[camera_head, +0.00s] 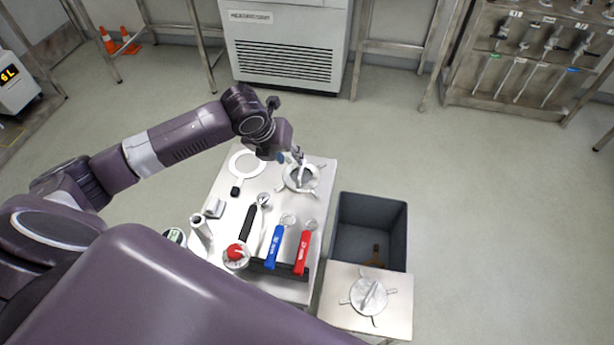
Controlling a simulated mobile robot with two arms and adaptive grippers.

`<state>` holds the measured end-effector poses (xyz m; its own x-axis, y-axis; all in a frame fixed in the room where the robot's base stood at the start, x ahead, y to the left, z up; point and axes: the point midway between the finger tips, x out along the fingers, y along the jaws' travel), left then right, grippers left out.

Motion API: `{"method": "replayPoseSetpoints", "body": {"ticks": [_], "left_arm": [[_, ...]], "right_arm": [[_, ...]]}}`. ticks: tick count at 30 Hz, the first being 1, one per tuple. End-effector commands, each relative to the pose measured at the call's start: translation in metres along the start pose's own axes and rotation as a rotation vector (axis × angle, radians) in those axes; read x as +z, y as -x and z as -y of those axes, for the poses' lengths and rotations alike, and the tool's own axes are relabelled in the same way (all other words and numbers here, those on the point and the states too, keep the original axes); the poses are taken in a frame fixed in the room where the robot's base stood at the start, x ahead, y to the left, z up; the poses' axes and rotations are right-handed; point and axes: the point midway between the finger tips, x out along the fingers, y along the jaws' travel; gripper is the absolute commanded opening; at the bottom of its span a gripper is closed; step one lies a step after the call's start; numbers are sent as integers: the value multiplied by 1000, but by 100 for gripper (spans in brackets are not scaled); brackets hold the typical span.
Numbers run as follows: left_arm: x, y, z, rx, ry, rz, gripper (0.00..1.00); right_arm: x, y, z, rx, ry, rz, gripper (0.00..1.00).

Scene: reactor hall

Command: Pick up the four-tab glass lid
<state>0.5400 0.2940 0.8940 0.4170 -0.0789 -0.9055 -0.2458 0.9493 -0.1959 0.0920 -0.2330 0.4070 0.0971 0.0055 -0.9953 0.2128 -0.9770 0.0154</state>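Two round, pale lids with tabs and raised bar handles are in the head view. One lid (290,184) lies at the far right of the white table, under my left gripper. The other lid (368,296) lies on a small light plate at the lower right, with tabs around its rim. They are too small to tell tab counts or glass surely. My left gripper (299,160) points down at the far lid's handle, close above or touching it. Its fingers are small and partly hidden, so I cannot tell if they are closed on the handle. My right gripper is not in view.
The floor beyond is clear.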

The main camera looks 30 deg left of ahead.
Motion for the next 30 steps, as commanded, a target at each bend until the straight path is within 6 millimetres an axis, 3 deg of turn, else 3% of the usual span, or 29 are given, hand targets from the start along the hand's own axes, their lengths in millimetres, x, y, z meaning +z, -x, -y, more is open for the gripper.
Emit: {"method": "replayPoseSetpoints", "body": {"ticks": [1, 4, 14, 24, 30], "left_arm": [[-4, -10, -2, 0, 0, 1, 31], [-5, -14, -3, 0, 0, 0, 31], [-6, -44, -2, 0, 2, -3, 31], [-7, -86, -1, 0, 1, -1, 31], [-7, -90, -2, 1, -1, 0, 31]], "right_arm": [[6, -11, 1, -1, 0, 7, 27], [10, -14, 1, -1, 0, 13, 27], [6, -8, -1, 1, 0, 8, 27], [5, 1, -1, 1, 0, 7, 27], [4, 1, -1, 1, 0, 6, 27]]}}
